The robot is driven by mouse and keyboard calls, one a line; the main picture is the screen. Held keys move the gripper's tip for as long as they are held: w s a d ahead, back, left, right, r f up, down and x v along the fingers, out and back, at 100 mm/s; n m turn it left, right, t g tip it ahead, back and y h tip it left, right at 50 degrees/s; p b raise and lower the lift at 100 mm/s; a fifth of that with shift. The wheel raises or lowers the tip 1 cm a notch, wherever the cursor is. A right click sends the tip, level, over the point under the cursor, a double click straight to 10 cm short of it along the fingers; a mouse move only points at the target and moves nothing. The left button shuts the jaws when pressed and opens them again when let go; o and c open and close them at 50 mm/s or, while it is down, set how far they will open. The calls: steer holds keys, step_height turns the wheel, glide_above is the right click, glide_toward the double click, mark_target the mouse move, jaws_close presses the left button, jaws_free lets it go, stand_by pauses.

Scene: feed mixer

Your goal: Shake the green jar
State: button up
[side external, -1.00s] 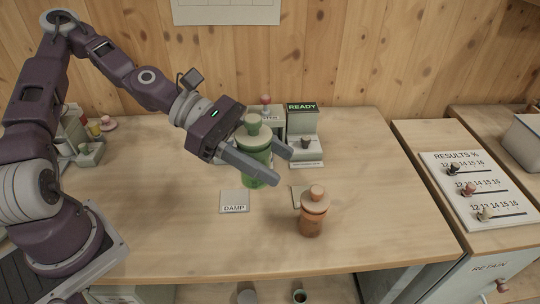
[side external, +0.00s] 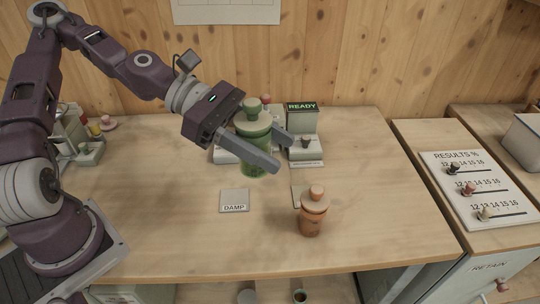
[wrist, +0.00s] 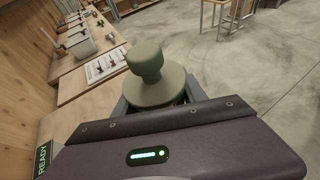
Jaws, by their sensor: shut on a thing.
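The green jar (side external: 252,145) is upright between the long grey fingers of my gripper (side external: 268,150) in the side view. My gripper is shut on it and holds it above the table. The jar's pale green lid and knob (wrist: 147,70) stand above the gripper in the wrist view. The fingers hide part of the jar's body in both views.
An orange jar (side external: 313,214) stands at the front right of the table. A tile marked DAMP (side external: 234,200) lies front left of the green jar. A device with a READY display (side external: 303,118) stands behind. The table's left middle (side external: 140,200) is clear.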

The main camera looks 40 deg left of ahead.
steer(key=shift+r, duration=0.25)
steer(key=shift+f, duration=2.25)
